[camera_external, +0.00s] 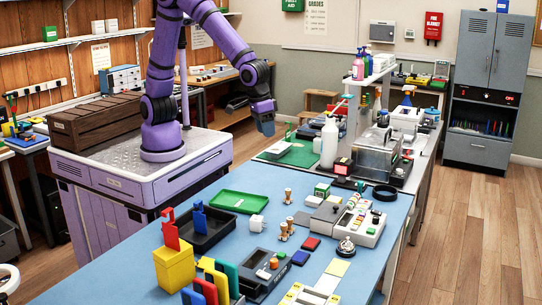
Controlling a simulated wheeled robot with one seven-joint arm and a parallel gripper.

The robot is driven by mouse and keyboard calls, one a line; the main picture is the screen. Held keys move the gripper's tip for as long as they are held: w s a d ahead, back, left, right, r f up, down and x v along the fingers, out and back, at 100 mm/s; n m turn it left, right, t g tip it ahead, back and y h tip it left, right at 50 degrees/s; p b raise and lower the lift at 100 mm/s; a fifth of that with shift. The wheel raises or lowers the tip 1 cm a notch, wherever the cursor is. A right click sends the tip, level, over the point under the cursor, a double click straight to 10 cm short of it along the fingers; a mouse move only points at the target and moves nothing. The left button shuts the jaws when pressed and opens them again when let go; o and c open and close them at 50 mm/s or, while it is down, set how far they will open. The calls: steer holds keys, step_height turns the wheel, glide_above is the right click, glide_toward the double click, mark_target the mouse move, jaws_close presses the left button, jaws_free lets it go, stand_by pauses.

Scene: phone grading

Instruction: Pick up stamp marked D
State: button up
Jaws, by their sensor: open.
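Several small stamps with wooden handles stand on the blue table. One stamp (288,196) is farther back, and a pair, a left stamp (284,232) and a right stamp (291,223), stands close together nearer the middle. The letters on them are too small to read, so I cannot tell which is marked D. My gripper (266,130) is open, points down and is apart from the stamps, behind them and higher up. Nothing shows between its fingers.
A green tray (238,202) and a black tray (207,240) lie left of the stamps. A yellow bin (174,268) stands at the front left. A silver bell (346,247) and a grey device (362,222) are to the right. A white bottle (329,145) stands near my gripper.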

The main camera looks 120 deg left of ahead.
mark_target(289, 218)
steer(key=w+f+n, duration=0.1)
steer(key=w+f, duration=0.2)
steer(key=f, duration=0.7)
steer(key=w+d+f+n+y, duration=0.1)
steer(key=w+f, duration=0.2)
steer(key=f, duration=0.7)
steer(key=w+f+n+y, duration=0.1)
steer(key=w+f, duration=0.3)
steer(key=f, duration=0.6)
steer(key=shift+d+f+n+g, duration=0.15)
steer(key=shift+f+n+g, duration=0.15)
steer(key=shift+n+g, duration=0.1)
steer(key=c, duration=1)
